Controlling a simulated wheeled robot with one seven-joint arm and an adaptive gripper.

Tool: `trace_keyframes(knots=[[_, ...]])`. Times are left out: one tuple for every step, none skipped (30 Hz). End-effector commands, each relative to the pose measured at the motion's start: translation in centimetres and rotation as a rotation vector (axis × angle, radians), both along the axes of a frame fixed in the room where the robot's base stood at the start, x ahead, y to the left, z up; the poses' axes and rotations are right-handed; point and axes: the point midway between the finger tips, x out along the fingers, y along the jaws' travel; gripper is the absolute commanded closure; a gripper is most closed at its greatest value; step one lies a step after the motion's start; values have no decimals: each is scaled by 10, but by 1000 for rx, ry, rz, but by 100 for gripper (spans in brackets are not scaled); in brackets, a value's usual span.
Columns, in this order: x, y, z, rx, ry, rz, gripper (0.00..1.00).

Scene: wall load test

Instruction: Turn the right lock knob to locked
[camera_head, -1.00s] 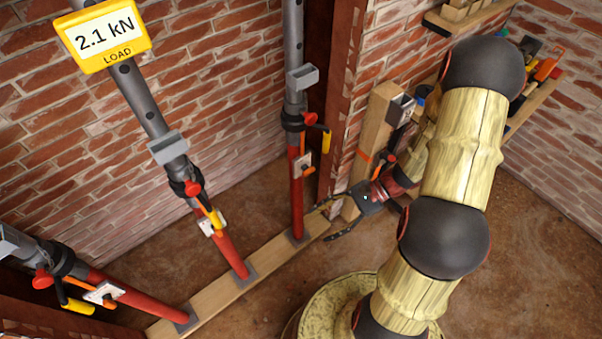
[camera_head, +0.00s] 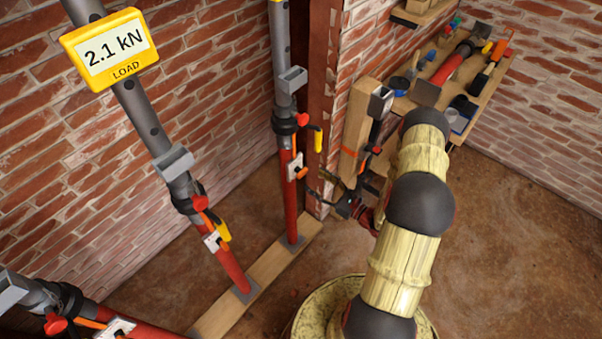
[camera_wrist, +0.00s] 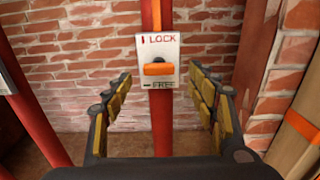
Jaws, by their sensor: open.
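The right prop (camera_head: 290,200) is a red tube with a grey upper part. On it is a white lock plate (camera_wrist: 144,50) marked LOCK at the top and FREE at the bottom. The right lock knob (camera_wrist: 158,69) is orange and lies crosswise on the lower half of the plate, just above FREE. In the head view the knob (camera_head: 302,173) is small. My gripper (camera_wrist: 163,95) is open and empty. Its padded fingers stand either side of the red tube in the wrist view, with the knob ahead, apart from them. In the head view my gripper (camera_head: 328,190) is right of the prop, partly hidden.
Two more props stand left; the middle one (camera_head: 228,262) carries a yellow load display (camera_head: 110,48) reading 2.1 kN. All stand along a wooden plank (camera_head: 270,268). A timber post (camera_head: 357,125) and a tool shelf (camera_head: 480,90) are on the right. Brick walls close the corner.

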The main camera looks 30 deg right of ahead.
Motion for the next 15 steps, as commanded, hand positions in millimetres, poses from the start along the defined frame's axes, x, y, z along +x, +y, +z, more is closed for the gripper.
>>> trace_keyframes(knots=[[6, 3, -1, -1, 0, 4, 42], [9, 5, -1, 0, 0, 6, 42], [15, 7, -1, 0, 0, 6, 42], [19, 9, -1, 0, 0, 7, 42], [23, 11, -1, 0, 0, 8, 42], [29, 13, -1, 0, 1, 7, 42], [33, 15, -1, -1, 1, 8, 42], [38, 16, -1, -1, 1, 7, 42], [43, 18, -1, 0, 1, 7, 42], [47, 20, -1, 1, 1, 8, 42], [50, 21, -1, 1, 1, 7, 42], [54, 22, -1, -1, 2, 6, 42], [57, 23, -1, -1, 2, 7, 42], [59, 24, -1, -1, 2, 6, 42], [62, 24, -1, -1, 2, 5, 42]])
